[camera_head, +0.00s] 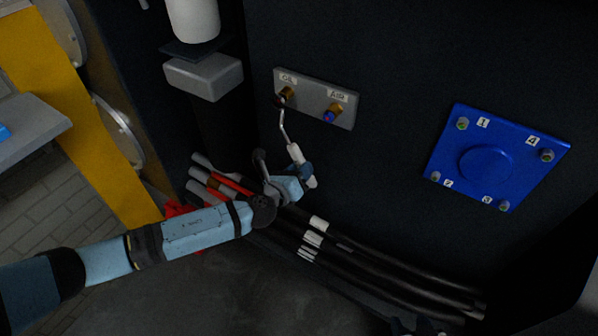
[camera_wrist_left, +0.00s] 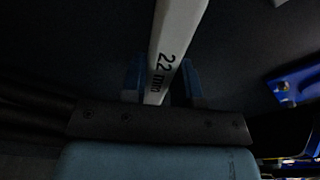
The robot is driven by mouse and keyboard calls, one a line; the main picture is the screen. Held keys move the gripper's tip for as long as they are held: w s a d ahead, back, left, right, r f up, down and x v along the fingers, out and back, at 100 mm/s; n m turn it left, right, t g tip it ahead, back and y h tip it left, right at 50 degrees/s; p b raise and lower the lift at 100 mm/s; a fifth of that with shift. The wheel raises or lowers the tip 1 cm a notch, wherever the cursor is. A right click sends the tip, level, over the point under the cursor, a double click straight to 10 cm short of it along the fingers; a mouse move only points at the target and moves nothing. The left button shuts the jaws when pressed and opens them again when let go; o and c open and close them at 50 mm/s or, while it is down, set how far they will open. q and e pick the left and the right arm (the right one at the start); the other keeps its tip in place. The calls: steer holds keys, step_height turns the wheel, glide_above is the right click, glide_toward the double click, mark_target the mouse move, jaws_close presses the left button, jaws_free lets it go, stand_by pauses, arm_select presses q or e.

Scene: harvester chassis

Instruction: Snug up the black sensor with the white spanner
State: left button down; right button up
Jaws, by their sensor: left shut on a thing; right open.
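The white spanner (camera_head: 296,154) is held in my left gripper (camera_head: 306,178), which is shut on its handle. In the left wrist view the spanner (camera_wrist_left: 176,45) reads "22 mm" and stands between the fingers (camera_wrist_left: 162,82). Its shaft rises to the left fitting on a grey plate, and its dark head is at that fitting. The black sensor (camera_head: 279,101) appears to be there, with brass (camera_head: 287,92) beside it; whether the jaw encloses it is too small to tell. My right gripper (camera_head: 416,326) shows only partly at the bottom edge, open and away from the plate.
The grey plate (camera_head: 345,98) has two labels and a second brass fitting with blue (camera_head: 330,116) on the right. A blue plate (camera_head: 455,158) with numbered bolts is further right. Black hoses (camera_head: 390,262) run below. Several tools with red parts (camera_head: 226,184) lie behind my left arm.

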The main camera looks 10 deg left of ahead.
arm_select(q)
steer(key=shift+w+d, duration=0.25)
steer(key=shift+w, duration=0.3)
steer(key=shift+w+a+f+m, duration=0.2)
steer(key=shift+a+m, duration=0.1)
steer(key=shift+a, duration=0.15)
steer(key=shift+w+a+f+m, duration=0.2)
steer(key=shift+a+m, duration=0.1)
steer(key=shift+a, duration=0.15)
steer(key=shift+w+a+f+m, duration=0.1)
steer(key=shift+a+f+m, duration=0.15)
steer(key=shift+a, duration=0.2)
steer(key=shift+w+a+f+m+y, duration=0.15)
steer(key=shift+a+m, duration=0.15)
steer(key=shift+a, duration=0.2)
steer(key=shift+w+a+f+m+y, duration=0.1)
steer(key=shift+w+a+m, duration=0.1)
steer(key=shift+a+m, duration=0.2)
steer(key=shift+w+a+f+m+y, duration=0.15)
steer(key=shift+a+m, duration=0.1)
steer(key=shift+a, duration=0.3)
